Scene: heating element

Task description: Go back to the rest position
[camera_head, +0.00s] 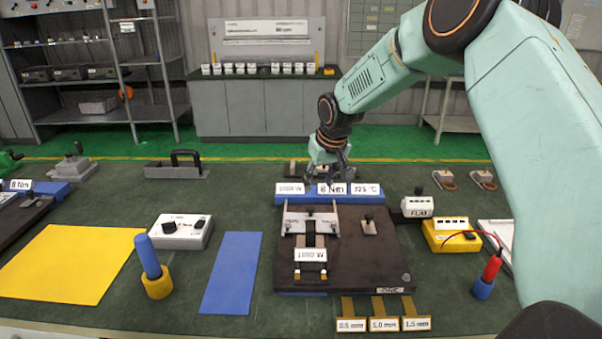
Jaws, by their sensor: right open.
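My right arm comes in from the right, and its gripper (328,172) is open above the far edge of the black fixture board (355,265). It hangs just behind the blue label bar (306,195), whose labels include "8 Nm" and "725 °C". I see nothing held in it. On the board, a metal bracket and a part labelled "1080 W" (311,255) sit left of the middle. My left gripper is not in the view.
A blue-handled tool (148,258) stands in a yellow holder. A yellow box (450,237) and a red probe (491,268) are on the right. Shelves (95,110) stand behind.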

